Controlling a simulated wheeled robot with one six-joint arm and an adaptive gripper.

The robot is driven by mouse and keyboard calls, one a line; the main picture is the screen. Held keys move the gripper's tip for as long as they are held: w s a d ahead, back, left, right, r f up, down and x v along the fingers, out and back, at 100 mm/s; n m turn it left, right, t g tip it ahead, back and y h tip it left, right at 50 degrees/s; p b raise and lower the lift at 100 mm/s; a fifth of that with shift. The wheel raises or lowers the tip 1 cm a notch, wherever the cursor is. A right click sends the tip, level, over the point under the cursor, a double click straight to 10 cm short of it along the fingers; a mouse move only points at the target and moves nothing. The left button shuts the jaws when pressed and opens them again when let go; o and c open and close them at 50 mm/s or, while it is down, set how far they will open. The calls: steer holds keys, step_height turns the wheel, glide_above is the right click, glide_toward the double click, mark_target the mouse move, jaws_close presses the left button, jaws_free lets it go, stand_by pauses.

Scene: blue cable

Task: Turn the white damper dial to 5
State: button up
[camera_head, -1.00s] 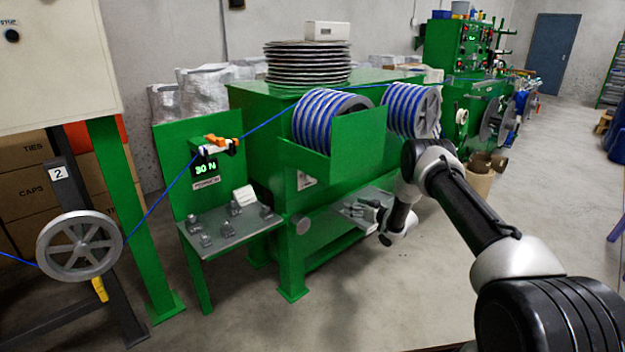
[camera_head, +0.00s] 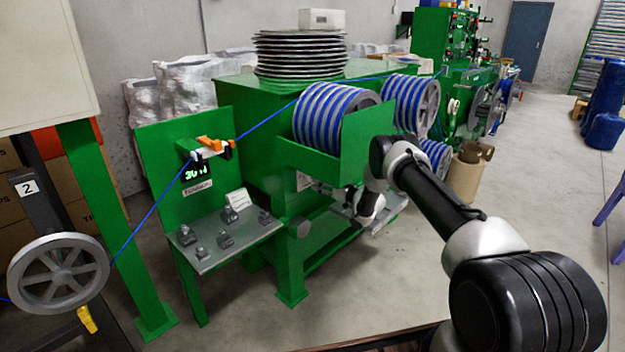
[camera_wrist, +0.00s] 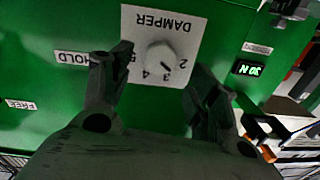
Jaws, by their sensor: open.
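In the wrist view the white damper dial (camera_wrist: 160,57) is a round knob on a white plate (camera_wrist: 187,22) lettered DAMPER, fixed to a green panel. The plate appears upside down, with 2, 3 and 4 legible around the knob; a 5 is partly covered by the left finger. I cannot read the knob's pointer. My gripper (camera_wrist: 161,66) is open, its dark fingers on either side of the dial in the picture. Whether they touch it I cannot tell. In the head view the dial is hidden.
HOLD (camera_wrist: 71,58) and FREE (camera_wrist: 20,104) labels are on the panel. A 30 N display (camera_wrist: 248,69) is at right. In the head view a blue cable (camera_head: 155,208) runs from a grey wheel (camera_head: 58,273) past an orange-and-white clamp (camera_head: 212,147). Blue-striped reels (camera_head: 322,117) stand above my wrist.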

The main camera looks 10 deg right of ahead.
steer(key=shift+x, duration=2.3)
steer(key=c, duration=1)
